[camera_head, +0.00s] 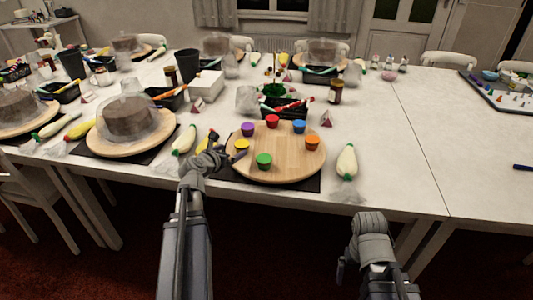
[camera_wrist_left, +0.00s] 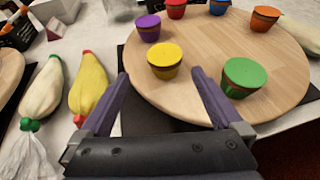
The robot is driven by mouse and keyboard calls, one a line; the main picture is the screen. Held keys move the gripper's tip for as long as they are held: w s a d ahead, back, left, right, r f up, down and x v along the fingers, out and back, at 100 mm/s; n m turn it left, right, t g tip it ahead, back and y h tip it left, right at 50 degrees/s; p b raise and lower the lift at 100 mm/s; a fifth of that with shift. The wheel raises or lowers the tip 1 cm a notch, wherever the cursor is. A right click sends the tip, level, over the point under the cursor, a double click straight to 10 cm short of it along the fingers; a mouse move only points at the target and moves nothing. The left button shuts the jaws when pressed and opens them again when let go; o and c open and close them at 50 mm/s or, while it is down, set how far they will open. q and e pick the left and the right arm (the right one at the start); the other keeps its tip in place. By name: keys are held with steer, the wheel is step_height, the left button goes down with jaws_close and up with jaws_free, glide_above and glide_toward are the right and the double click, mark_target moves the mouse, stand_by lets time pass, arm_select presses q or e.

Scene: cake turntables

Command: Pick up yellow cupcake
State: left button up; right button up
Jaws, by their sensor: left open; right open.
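The yellow cupcake (camera_wrist_left: 165,61) sits on the round wooden board (camera_wrist_left: 205,50), near its left edge. In the left wrist view my left gripper (camera_wrist_left: 160,74) is open and empty. Its two fingers point toward the yellow cupcake, one on each side in the picture, and the cupcake is just beyond the tips. My right gripper (camera_head: 343,268) hangs low in front of the table, away from the board, holding nothing that I can see.
On the board are a green cupcake (camera_wrist_left: 243,77) close to the right finger, a purple one (camera_wrist_left: 148,28), and red (camera_head: 272,121), blue (camera_head: 299,127) and orange (camera_head: 312,143) ones. Piping bags (camera_wrist_left: 89,85) lie left of the board.

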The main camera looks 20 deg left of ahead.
mark_target(239, 147)
arm_select(q)
steer(key=shift+w+d, duration=0.15)
steer(key=shift+d, duration=0.15)
steer(key=shift+b+x, duration=0.55)
steer(key=shift+x, duration=0.65)
steer(key=shift+b+x, duration=0.9)
steer(key=shift+x, duration=1.85)
steer(key=c, duration=1.4)
steer(key=shift+r, duration=0.15)
step_height(239, 147, up, 10)
steer(key=p, duration=1)
steer(key=shift+d, duration=0.1)
